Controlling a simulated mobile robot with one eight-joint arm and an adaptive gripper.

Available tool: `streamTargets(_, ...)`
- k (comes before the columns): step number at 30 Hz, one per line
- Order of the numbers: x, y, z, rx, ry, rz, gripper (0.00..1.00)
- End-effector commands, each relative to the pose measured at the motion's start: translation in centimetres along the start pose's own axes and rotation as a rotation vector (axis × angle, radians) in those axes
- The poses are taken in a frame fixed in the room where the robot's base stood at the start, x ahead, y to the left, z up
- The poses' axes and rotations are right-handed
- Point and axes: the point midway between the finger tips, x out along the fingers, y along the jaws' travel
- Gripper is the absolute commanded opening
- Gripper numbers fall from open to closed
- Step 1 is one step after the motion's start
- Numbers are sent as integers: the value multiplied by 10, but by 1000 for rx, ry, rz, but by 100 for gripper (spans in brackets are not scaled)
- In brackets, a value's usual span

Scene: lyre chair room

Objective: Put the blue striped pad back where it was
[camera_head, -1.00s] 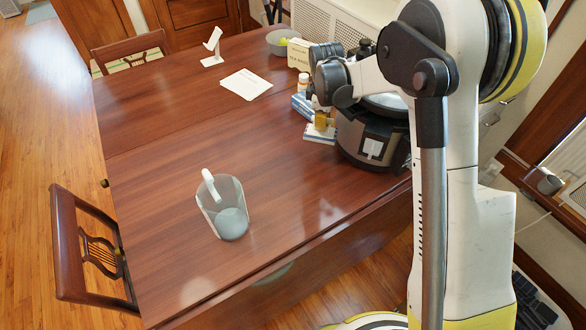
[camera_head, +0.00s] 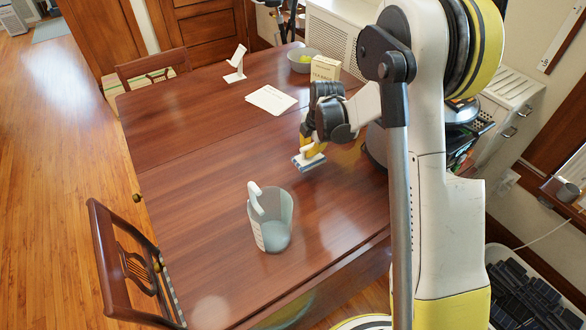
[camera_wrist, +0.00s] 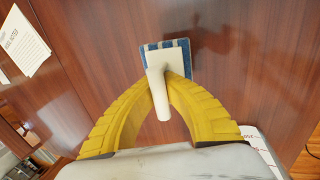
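The blue striped pad (camera_head: 309,163) has a white handle (camera_wrist: 158,88) on its top. In the wrist view, the pad (camera_wrist: 186,56) shows its blue and pale stripes beyond the handle. My gripper (camera_head: 312,148) has its yellow fingers closed around the handle, which also shows in the wrist view between the fingertips (camera_wrist: 162,84). The pad is over the wooden table (camera_head: 200,160), right of its middle. I cannot tell whether it touches the tabletop. Part of the pad is hidden by the handle and fingers.
A clear jug (camera_head: 272,222) stands nearer the front edge. White papers (camera_head: 271,99), a white stand (camera_head: 235,64), a tan box (camera_head: 325,68) and a grey bowl (camera_head: 302,60) sit farther back. A dark cooker (camera_head: 376,147) is right, partly behind my arm. The table's left side is clear.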

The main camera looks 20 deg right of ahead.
Motion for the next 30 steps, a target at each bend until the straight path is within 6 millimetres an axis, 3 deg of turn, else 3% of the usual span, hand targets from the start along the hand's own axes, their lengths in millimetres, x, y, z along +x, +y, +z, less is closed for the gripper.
streamTargets(1,12,5,-10,-4,1,0,0)
streamTargets(6,26,15,-27,0,0,0,0)
streamTargets(11,35,16,-31,1,0,0,0)
streamTargets(18,68,7,-30,2,0,0,0)
streamTargets(29,70,6,-30,2,0,0,0)
streamTargets(30,70,6,-30,2,0,0,7)
